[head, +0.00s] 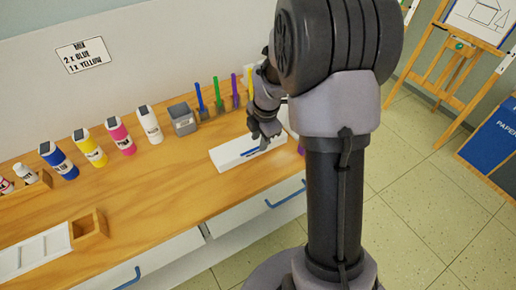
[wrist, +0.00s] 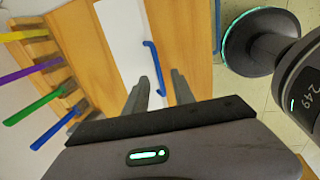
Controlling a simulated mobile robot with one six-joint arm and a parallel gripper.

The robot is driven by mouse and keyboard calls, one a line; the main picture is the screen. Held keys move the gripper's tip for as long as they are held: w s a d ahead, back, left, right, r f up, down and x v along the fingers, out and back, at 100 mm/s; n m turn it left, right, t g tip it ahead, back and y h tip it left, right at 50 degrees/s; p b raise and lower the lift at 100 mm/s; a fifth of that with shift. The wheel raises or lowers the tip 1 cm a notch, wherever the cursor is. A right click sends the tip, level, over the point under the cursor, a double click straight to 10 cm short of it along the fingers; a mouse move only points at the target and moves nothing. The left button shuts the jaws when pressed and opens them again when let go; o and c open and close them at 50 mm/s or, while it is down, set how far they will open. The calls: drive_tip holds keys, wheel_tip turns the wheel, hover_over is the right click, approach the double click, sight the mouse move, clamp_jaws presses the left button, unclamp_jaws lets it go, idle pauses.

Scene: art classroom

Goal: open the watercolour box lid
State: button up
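The watercolour box (head: 232,154) is a long, flat white box on the wooden counter, and its lid looks closed. My gripper (head: 265,142) is over the right part of the box. In the wrist view my gripper's fingers (wrist: 161,76) are apart, with the near end of the handle in the gap between them. I cannot tell whether they touch it.
Coloured markers (head: 218,94) stand in holders behind the box, beside a grey container (head: 182,118). Several paint bottles (head: 121,136) line the wall to the left. A small wooden box (head: 88,229) is at the front left. The counter between is clear. Blue-handled drawers (head: 286,194) lie below.

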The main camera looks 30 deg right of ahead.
sight(251, 144)
drive_tip(key=shift+w+f+b, duration=0.15)
drive_tip(key=shift+w+f, duration=0.05)
drive_tip(key=shift+f, duration=0.5)
drive_tip(key=shift+w+f+b, duration=0.15)
drive_tip(key=shift+f, duration=0.5)
drive_tip(key=shift+c, duration=0.2)
clamp_jaws()
